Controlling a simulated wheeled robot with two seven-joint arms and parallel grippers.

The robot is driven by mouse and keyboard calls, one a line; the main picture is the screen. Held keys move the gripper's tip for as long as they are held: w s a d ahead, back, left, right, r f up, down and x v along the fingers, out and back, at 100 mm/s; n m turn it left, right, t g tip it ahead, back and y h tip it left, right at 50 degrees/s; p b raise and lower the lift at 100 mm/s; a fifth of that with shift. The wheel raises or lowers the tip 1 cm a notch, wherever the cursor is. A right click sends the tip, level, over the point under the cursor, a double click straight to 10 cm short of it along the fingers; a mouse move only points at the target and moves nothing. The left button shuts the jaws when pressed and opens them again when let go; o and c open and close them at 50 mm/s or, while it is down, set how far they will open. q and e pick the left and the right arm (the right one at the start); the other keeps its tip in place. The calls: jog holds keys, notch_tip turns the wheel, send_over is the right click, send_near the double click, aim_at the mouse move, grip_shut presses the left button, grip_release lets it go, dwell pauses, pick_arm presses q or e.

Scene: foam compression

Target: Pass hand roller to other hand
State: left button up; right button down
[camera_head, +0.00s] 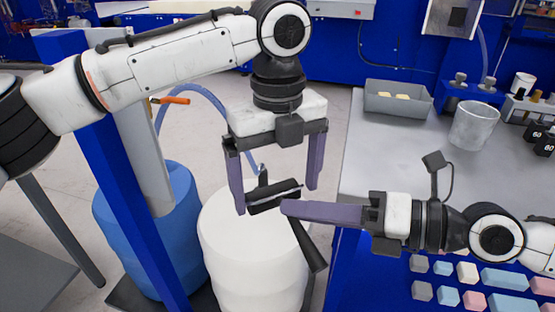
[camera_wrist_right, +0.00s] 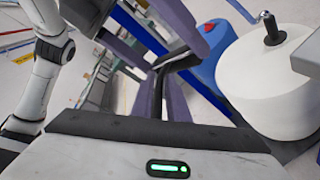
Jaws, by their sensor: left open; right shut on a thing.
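The hand roller has a black cylinder (camera_head: 270,199) and a dark handle (camera_head: 312,252) slanting down to the right. My right gripper (camera_head: 290,208) comes in from the right and is shut on the roller close to the cylinder. Its exact grip point is hidden by the purple finger. My left gripper (camera_head: 275,190) points down from above, with its purple fingers open on either side of the roller's upper part; contact cannot be told. In the right wrist view, a dark part of the roller (camera_wrist_right: 177,62) shows beyond my right fingers.
A white drum (camera_head: 255,250) and a blue drum (camera_head: 165,215) stand below on the floor. The grey table (camera_head: 385,150) at right holds a grey bin (camera_head: 398,108) and a cup (camera_head: 474,126). Several coloured foam blocks (camera_head: 505,278) lie below my right arm.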

pick_arm(q)
jog(key=shift+f, duration=0.65)
jog(key=c, duration=1.3)
jog(key=shift+o, duration=0.2)
jog(key=shift+r, duration=0.1)
pick_arm(e)
jog(key=c, duration=1.6)
grip_release()
jog(key=shift+c, duration=0.2)
